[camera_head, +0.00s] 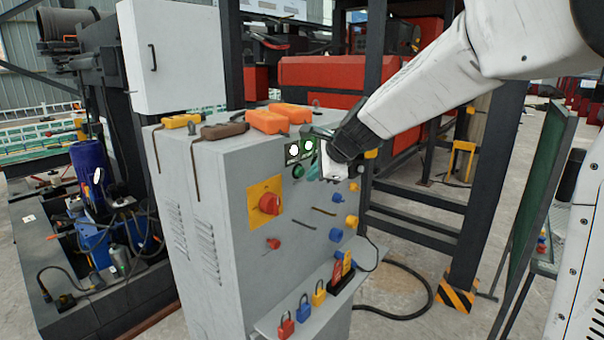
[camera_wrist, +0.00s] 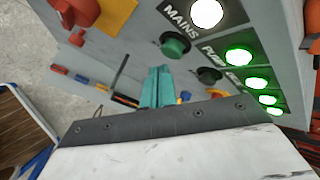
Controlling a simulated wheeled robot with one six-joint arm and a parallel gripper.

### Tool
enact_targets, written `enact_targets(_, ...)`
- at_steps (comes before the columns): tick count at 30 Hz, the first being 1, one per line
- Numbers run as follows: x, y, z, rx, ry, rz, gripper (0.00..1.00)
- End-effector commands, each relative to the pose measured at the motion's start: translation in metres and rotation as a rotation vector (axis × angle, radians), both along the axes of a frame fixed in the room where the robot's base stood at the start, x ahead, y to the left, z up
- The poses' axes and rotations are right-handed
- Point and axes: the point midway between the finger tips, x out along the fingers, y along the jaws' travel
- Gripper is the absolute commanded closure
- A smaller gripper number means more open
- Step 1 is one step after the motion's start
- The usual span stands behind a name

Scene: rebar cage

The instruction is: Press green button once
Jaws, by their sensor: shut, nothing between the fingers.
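The green button (camera_head: 298,171) sits on the front of the grey control cabinet (camera_head: 223,200), below the lit lamps. It shows in the wrist view (camera_wrist: 175,45) as a round dark-green knob under the MAINS lamp. My gripper (camera_head: 315,170) is at the panel, just right of the button in the head view. Its teal fingers (camera_wrist: 158,72) are shut and empty in the wrist view. Their tips are close below the button there. A small gap seems to separate them from it; the depth is hard to tell.
A white MAINS lamp (camera_wrist: 206,12) and several green lamps (camera_wrist: 239,57) are lit. A dark knob (camera_wrist: 209,75) lies close right of my fingers. A red rotary switch (camera_head: 270,204) is on the left of the panel. A shelf with padlocks (camera_head: 303,307) juts out below.

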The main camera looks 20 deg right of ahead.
Motion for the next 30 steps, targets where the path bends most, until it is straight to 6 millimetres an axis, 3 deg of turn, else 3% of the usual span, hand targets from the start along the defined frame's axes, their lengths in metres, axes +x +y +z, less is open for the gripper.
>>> enact_targets(8,-0.001,-0.001,0.000,0.000,0.000,0.000,1.00)
enact_targets(21,-0.034,-0.025,0.000,0.000,0.000,-0.002,1.00)
enact_targets(30,-0.041,-0.030,0.000,0.000,0.000,0.000,1.00)
